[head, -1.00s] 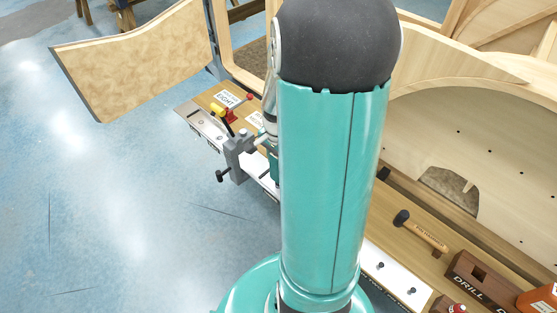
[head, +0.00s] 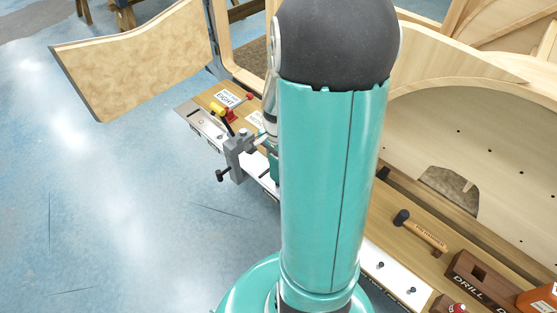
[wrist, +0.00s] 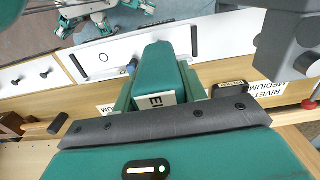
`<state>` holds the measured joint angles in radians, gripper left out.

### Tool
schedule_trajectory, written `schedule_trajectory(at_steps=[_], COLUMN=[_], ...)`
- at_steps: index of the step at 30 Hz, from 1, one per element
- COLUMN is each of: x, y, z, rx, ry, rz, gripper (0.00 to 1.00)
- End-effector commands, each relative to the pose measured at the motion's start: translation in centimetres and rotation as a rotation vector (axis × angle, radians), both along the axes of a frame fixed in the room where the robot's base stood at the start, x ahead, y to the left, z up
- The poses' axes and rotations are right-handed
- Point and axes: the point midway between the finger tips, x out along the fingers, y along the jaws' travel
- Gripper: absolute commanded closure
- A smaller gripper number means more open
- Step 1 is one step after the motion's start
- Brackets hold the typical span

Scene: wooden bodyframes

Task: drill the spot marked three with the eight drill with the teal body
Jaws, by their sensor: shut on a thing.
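My gripper (wrist: 159,96) is shut on the teal drill (wrist: 156,72), which has a pale label reading "EI", the rest cut off. The drill's nose points over a white strip (wrist: 104,57) on the bench; its tip is hidden, so I cannot tell whether it touches. No mark three is legible. In the head view my teal arm hides most of the gripper and drill.
A grey clamp (head: 235,157) stands at the bench edge, also at upper right in the wrist view (wrist: 292,42). An "EIGHT" card (head: 227,98), yellow-and-red tool (head: 224,112), mallet (head: 420,230) and "DRILL" block (head: 480,283) lie along the bench. Curved wooden frames stand behind; open floor lies left.

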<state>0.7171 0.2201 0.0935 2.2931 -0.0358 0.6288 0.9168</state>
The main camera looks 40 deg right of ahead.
Motion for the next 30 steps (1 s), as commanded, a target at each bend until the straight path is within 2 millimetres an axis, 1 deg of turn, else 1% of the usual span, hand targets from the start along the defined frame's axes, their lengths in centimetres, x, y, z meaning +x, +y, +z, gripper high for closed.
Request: schedule_trajectory(at_steps=[30], x=[0.03], y=[-0.04], z=[-0.99], rx=[-0.001], ry=[-0.001], rz=[0.000], gripper=[0.90])
